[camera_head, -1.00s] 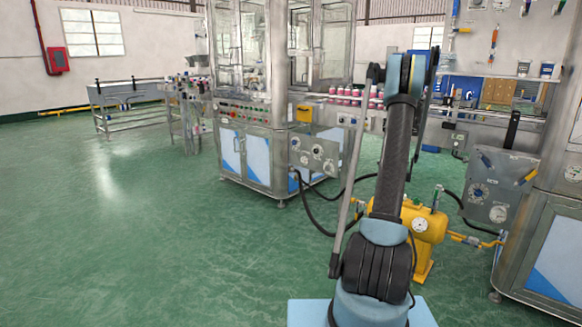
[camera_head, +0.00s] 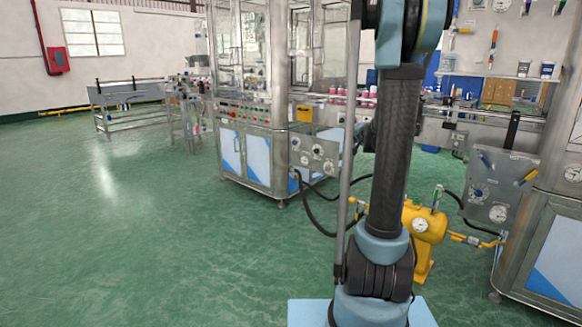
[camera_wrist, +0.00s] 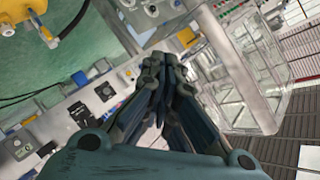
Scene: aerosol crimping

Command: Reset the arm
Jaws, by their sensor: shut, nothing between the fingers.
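My gripper (camera_wrist: 163,68) shows in the wrist view with its dark fingers together at the tips and nothing between them. It points toward the machine and floor, apart from any object. In the head view my arm stands upright right of the middle, its upper part running out of the top of the picture. The gripper itself is not visible in the head view.
A glass-walled filling machine (camera_head: 245,150) stands behind my arm to the left. A yellow tank (camera_head: 427,224) with a gauge and hoses is right of my arm. A steel cabinet (camera_head: 545,225) stands at the right edge. The green floor (camera_head: 110,250) at left is clear.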

